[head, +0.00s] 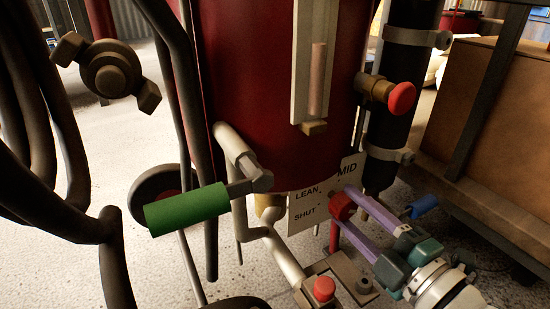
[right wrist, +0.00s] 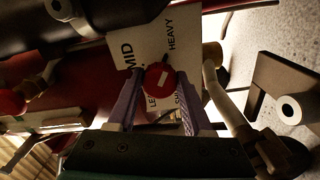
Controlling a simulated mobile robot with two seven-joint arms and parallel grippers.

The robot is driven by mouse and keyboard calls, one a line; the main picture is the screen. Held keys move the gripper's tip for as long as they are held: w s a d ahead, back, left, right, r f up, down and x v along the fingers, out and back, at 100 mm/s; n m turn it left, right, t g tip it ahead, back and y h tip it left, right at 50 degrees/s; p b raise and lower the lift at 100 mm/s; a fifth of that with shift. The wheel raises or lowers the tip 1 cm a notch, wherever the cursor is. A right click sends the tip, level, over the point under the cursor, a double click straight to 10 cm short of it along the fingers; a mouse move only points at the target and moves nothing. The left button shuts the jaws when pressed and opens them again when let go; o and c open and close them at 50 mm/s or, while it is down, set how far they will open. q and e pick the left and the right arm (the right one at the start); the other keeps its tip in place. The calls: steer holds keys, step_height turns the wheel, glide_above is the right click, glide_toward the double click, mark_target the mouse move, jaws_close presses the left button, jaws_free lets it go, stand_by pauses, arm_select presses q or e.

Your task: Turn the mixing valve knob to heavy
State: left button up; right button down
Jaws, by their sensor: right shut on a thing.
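The mixing valve knob is red (head: 342,206) and sits in front of a white label plate (head: 304,208) low on the red pot. The plate reads SHUT, LEAN and MID in the head view; HEAVY also shows in the right wrist view (right wrist: 170,34). My right gripper (head: 348,204) comes from the lower right and its purple fingers are shut on the knob. In the right wrist view the knob (right wrist: 158,77) sits between the fingertips and has a pale mark on its face. I cannot tell which label it points at. My left gripper is not in view.
A green-handled lever (head: 187,209) stands left of the plate. A red button-like knob (head: 402,98) is above right, and a fitting with a red cap (head: 324,289) is below. Dark hoses fill the left side; a brown box (head: 490,120) stands at right.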

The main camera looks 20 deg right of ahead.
stand_by(0.5)
steer(key=shift+c, duration=1.5)
jaws_free()
steer(key=s+p, duration=0.3)
steer(key=s, duration=0.7)
steer(key=shift+d, duration=0.35)
